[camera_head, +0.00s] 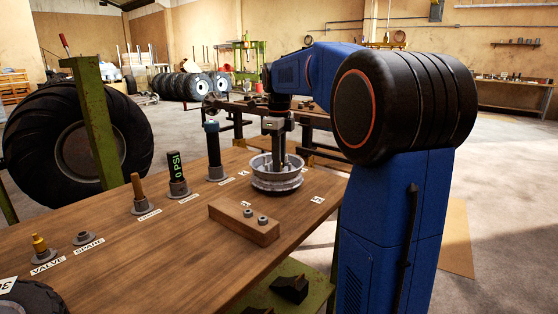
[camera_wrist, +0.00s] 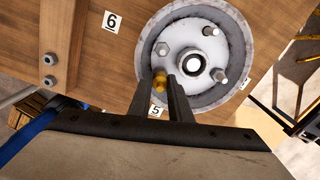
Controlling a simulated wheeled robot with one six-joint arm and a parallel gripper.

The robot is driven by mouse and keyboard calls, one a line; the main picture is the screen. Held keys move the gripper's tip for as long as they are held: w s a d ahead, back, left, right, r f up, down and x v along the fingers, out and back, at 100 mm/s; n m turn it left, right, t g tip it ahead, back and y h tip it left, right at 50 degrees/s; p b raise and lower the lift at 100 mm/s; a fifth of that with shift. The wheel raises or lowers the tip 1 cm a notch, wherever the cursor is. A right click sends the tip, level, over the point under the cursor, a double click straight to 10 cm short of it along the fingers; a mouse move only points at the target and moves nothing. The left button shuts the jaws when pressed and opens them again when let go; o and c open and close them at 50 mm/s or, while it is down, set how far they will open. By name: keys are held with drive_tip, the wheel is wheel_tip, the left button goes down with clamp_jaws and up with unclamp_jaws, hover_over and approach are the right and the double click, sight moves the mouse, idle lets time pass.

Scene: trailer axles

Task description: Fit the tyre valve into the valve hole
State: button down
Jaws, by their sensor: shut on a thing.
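My gripper (camera_wrist: 164,86) is shut on a small brass-coloured piece (camera_wrist: 160,77), which looks like a tyre valve. In the head view my gripper (camera_head: 278,150) points down over the grey wheel rim (camera_head: 277,184) on the bench. In the wrist view the piece sits at the lower left of the wheel's pale face (camera_wrist: 187,69), which has several studs and a round centre bore. I cannot tell whether the piece touches the rim. The valve hole cannot be made out. Another brass-coloured piece (camera_head: 40,244) stands in a holder behind the VALVE label (camera_head: 47,267).
The wooden bench (camera_head: 165,240) carries a row of labelled holders. The SPARE holder (camera_head: 83,238) shows nothing tall in it. A dark gauge (camera_head: 177,172) and a tall dark tool (camera_head: 213,150) stand farther back. A wooden block (camera_head: 244,222) with two nuts lies in front of the rim.

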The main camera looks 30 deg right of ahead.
drive_tip(key=shift+f, duration=0.2)
drive_tip(key=c, duration=1.6)
unclamp_jaws()
drive_tip(key=shift+o, duration=0.2)
drive_tip(key=shift+r, duration=0.15)
wheel_tip(320, 180, up, 17)
drive_tip(key=shift+s, duration=0.1)
